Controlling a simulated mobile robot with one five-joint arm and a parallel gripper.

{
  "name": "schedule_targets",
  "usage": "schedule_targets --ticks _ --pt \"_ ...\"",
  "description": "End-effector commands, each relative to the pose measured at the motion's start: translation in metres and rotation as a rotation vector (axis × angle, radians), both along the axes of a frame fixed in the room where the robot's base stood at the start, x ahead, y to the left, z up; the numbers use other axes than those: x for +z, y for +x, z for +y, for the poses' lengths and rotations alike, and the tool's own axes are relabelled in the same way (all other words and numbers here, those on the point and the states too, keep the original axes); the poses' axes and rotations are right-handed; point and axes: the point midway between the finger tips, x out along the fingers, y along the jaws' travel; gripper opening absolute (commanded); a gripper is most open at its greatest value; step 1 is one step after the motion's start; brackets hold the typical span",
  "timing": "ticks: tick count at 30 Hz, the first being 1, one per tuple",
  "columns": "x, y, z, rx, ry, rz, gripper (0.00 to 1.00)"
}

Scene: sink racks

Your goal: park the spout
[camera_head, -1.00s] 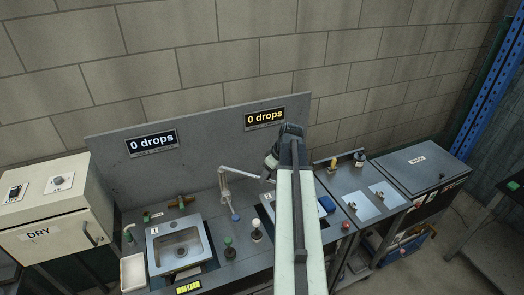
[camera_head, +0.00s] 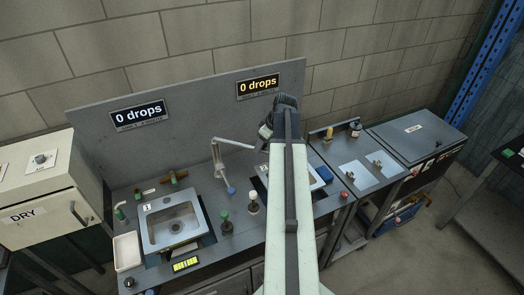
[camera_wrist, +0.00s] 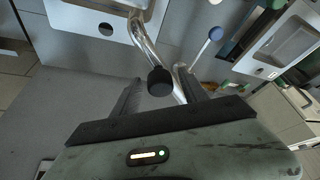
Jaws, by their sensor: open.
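The spout (camera_head: 233,142) is a pale metal pipe on an upright stem between the two sinks. In the head view it reaches right, toward my gripper and sink 2. In the wrist view the shiny pipe (camera_wrist: 147,42) curves down toward my jaws, with a black knob-like piece (camera_wrist: 160,82) in front of it. My gripper (camera_wrist: 160,95) is open, with one dark finger on each side of the black piece. I cannot tell whether either finger touches it. In the head view my arm hides the jaws and most of sink 2.
Sink 1 (camera_head: 172,226) lies left of the spout. The grey back panel (camera_head: 200,100) rises behind, with two signs reading "0 drops". A DRY cabinet (camera_head: 45,190) stands at left.

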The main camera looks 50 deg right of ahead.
Motion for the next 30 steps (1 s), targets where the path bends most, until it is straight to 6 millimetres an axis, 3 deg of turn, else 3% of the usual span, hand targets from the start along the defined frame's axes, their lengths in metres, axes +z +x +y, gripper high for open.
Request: schedule_targets --ticks 6,11,12,30 --pt "0.0009 -0.0002 -0.0003 -0.001 0.0 0.0 0.49" --pt "0.0009 -0.0004 -0.0006 -0.002 0.0 0.0 0.04" --pt "0.0008 -0.0005 -0.0006 -0.002 0.0 0.0 0.0" --pt "0.0008 -0.0013 -0.0014 -0.003 0.0 0.001 0.0"
